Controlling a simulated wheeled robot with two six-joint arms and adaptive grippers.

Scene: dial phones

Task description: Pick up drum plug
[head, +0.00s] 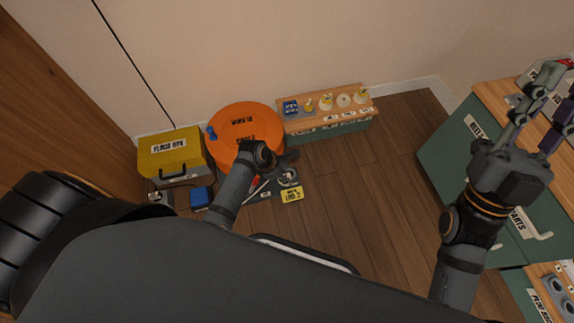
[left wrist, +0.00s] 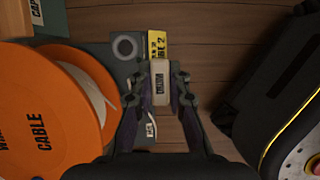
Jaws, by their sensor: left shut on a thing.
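The drum plug (left wrist: 161,83) is a pale block with a dark printed label, seen upright in the left wrist view. My left gripper (left wrist: 160,88) is shut on it, one finger on each side. In the head view my left gripper (head: 287,159) is low beside the orange cable drum (head: 228,150), and its hand hides the plug there. The drum also shows at the left of the left wrist view (left wrist: 35,110). My right gripper (head: 556,92) is at the right of the head view, fingers apart, with nothing seen between them.
A grey floor plate with a round fitting (left wrist: 126,46) and a yellow label (head: 291,194) lies near the left gripper. A yellow floor box (head: 170,140) stands left of the drum. A low wood-topped bench (head: 330,128) stands against the wall. Green cabinets (head: 450,150) stand right; floor between is clear.

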